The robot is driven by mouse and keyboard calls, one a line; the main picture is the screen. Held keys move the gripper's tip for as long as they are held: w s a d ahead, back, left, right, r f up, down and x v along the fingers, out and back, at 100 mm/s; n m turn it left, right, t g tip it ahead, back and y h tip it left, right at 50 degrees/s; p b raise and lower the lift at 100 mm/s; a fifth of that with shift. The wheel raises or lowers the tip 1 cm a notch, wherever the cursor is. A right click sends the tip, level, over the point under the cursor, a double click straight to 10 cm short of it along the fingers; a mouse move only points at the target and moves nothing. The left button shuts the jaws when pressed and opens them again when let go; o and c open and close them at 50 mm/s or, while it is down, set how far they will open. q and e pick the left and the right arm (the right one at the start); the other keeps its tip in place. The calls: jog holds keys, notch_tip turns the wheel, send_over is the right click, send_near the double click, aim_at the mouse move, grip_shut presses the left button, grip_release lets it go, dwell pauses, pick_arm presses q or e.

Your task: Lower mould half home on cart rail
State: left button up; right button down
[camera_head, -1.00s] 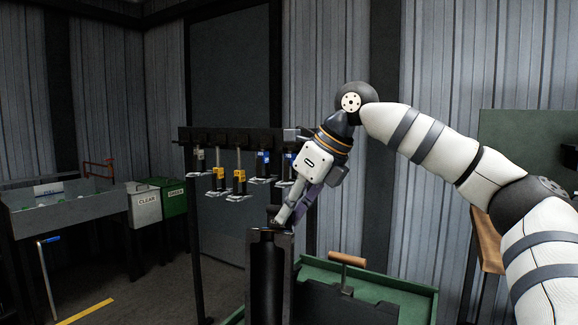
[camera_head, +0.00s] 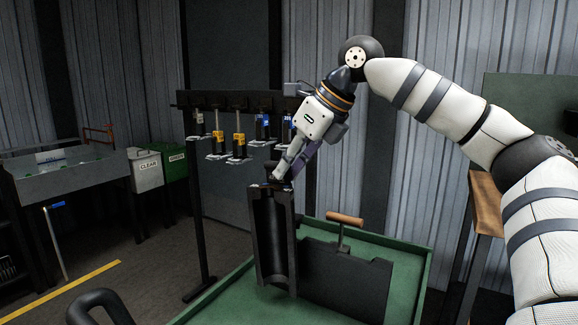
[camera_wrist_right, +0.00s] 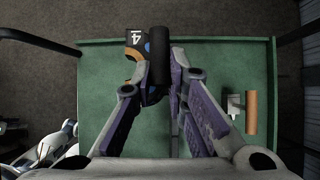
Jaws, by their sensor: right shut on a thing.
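A dark mould half (camera_head: 266,250), a tall half-round shell with its hollow side showing, hangs nearly upright and slightly tilted over the green cart (camera_head: 408,247). My right gripper (camera_head: 281,176) is shut on its top end. No rail is clearly visible on the cart.
A dark plate (camera_head: 345,282) with a wooden T-handle (camera_head: 344,219) stands on the cart right beside the mould half. Behind is a rack (camera_head: 232,98) of hanging blue and yellow clamps. White and green bins (camera_head: 147,170) and a grey trough (camera_head: 70,178) stand left.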

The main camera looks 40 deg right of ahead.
aim_at(290, 185)
jog(key=shift+s+a+f, duration=0.1)
jog(key=shift+f, duration=1.85)
dwell(2.0)
jog(key=c, duration=1.5)
grip_release()
jog(key=shift+s+f, duration=0.1)
jog(key=shift+f, duration=0.05)
jog(key=v, duration=1.2)
jog(key=shift+r, duration=3.55)
